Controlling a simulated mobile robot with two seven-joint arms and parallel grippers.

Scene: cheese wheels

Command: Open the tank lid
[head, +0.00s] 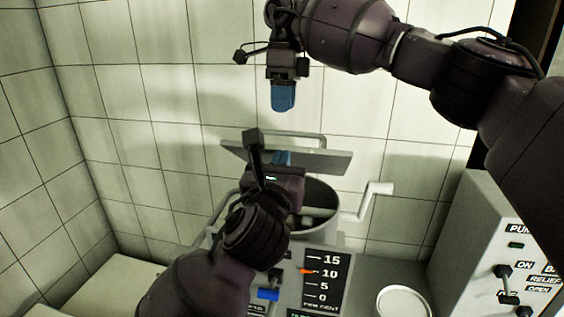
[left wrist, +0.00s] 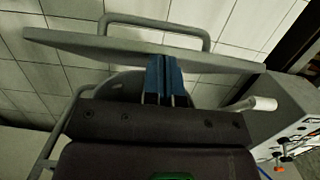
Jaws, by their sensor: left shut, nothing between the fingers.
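The grey tank lid (head: 325,160) is raised at a tilt above the back of the round metal tank (head: 322,190). Its bar handle (head: 300,135) is on the far side, and the lid also shows in the left wrist view (left wrist: 95,47). The tank's mouth is partly uncovered, with a pale bar inside. My left gripper (head: 282,158) is shut and empty, its blue fingertips (left wrist: 162,68) against or just in front of the lid's underside; contact is unclear. My right gripper (head: 283,97) hangs above and behind the lid, fingers down, seen edge-on. My left arm hides the tank's left part.
A white crank handle (head: 375,195) sticks out right of the tank. A percent gauge (head: 326,279) with an orange pointer is in front. A control box (head: 495,245) stands at right, a round white container (head: 402,302) at front. Tiled walls close off the back and left.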

